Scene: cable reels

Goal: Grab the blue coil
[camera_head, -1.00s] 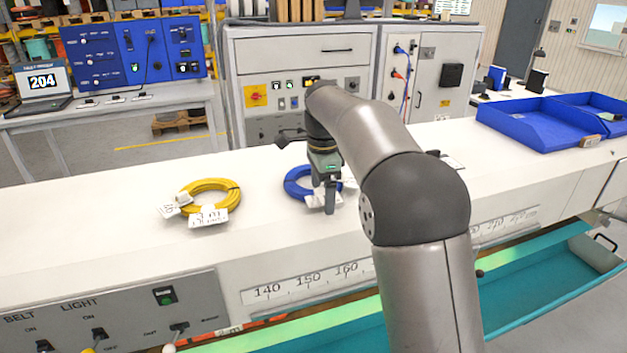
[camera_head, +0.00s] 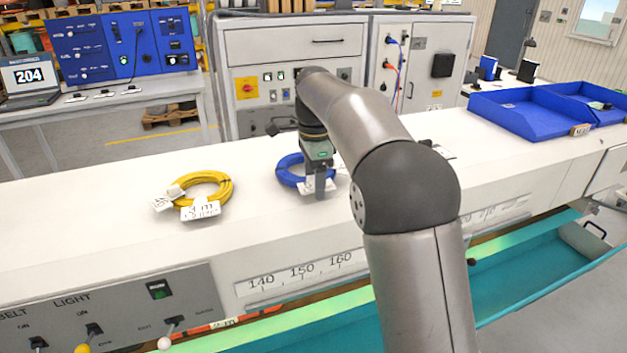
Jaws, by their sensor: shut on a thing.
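The blue coil (camera_head: 287,175) lies on the white bench top near the middle of the view, with white paper tags at its front right. My gripper (camera_head: 319,187) points down at the coil's right side and is shut on it. My wrist and fingers hide part of the coil's right side. The coil appears to rest on the bench, or very close to it.
A yellow coil (camera_head: 226,190) with white tags lies to the left on the white bench (camera_head: 95,225). Blue trays (camera_head: 520,117) stand at the bench's right end. A teal trough (camera_head: 530,265) runs below the front edge. Bench space between the coils is clear.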

